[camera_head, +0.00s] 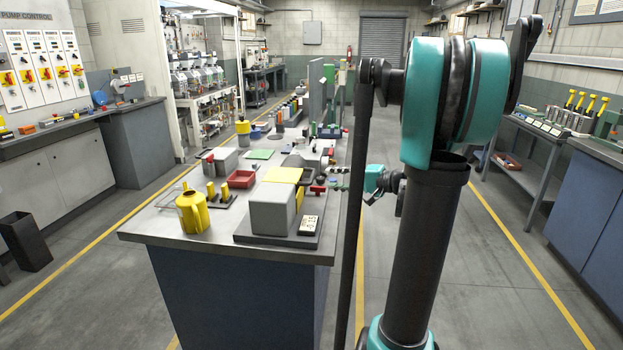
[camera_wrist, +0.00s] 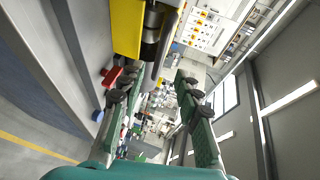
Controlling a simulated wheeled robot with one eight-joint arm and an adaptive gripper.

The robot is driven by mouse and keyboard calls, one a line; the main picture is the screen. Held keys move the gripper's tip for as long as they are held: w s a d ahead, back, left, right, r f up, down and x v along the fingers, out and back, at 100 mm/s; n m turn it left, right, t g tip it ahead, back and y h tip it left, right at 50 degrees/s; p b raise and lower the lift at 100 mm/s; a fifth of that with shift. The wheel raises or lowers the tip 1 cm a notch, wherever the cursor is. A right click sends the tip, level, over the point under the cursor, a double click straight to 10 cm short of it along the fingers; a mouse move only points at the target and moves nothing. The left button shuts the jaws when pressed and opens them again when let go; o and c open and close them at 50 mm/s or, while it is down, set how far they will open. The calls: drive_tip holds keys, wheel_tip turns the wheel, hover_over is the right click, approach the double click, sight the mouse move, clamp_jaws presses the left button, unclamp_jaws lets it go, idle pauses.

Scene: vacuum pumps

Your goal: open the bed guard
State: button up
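A flat yellow cover (camera_head: 283,175), which looks like the bed guard, sits on a grey machine (camera_head: 272,207) on the near bench. In the wrist view the yellow cover (camera_wrist: 127,28) is at the top, beside a dark cylindrical part (camera_wrist: 152,40). A red handle (camera_head: 317,189) is on the machine's right side, and a red part (camera_wrist: 111,76) shows in the wrist view. My gripper (camera_head: 341,178) is at the bench's right side, right of the machine. In the wrist view my gripper (camera_wrist: 158,72) has its fingers wide apart, with nothing held between them.
The grey-topped bench (camera_head: 150,226) also carries a yellow canister (camera_head: 192,212), a red tray (camera_head: 241,179) and a green mat (camera_head: 260,154). A label block (camera_head: 308,226) lies by the machine. Open floor (camera_head: 490,285) lies right of the bench.

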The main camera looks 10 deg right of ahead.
sight(312, 175)
drive_tip(key=x, duration=0.9)
clamp_jaws()
